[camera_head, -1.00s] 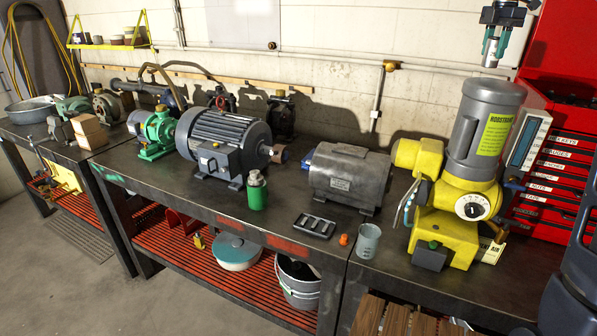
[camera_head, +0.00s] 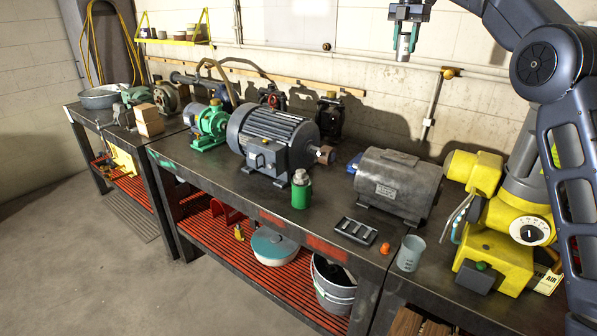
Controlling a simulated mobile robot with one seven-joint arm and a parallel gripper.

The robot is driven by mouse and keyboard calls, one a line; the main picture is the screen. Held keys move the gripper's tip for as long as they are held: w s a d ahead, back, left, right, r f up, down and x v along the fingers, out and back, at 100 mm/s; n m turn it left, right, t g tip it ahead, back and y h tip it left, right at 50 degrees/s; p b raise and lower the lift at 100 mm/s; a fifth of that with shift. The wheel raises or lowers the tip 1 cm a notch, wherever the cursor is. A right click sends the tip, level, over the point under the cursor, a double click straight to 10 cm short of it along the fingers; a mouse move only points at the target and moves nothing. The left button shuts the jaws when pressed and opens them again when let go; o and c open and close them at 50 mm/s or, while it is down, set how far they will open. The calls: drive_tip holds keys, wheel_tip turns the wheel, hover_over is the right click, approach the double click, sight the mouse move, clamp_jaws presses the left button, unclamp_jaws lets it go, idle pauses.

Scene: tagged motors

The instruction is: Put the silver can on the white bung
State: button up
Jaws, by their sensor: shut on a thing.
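My gripper (camera_head: 407,28) is at the top of the view, high above the bench and in front of the wall. It is shut on the silver can (camera_head: 403,46), a small grey cylinder that hangs upright below the fingers. I cannot make out a white bung anywhere in this view.
The dark bench (camera_head: 240,188) holds a large grey motor (camera_head: 270,140), a smaller grey motor (camera_head: 397,185), a green flask (camera_head: 301,190), a black tray (camera_head: 355,231), a small orange piece (camera_head: 385,248), a clear beaker (camera_head: 410,254) and a yellow machine (camera_head: 497,245). Bare bench top lies along the front.

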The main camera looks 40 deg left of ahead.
drive_tip(key=s+a+f+n, duration=0.2)
drive_tip(key=s+a+n, duration=0.1)
drive_tip(key=s+a, duration=0.75)
drive_tip(key=n, duration=0.2)
hover_over(301, 171)
wheel_tip(301, 171, down, 34)
drive_tip(key=shift+f, duration=0.15)
idle(0.7)
drive_tip(key=shift+f, duration=0.1)
drive_tip(key=o, duration=1)
wheel_tip(301, 171, up, 12)
drive_tip(key=shift+r, duration=0.15)
drive_tip(key=shift+w, duration=0.1)
idle(0.5)
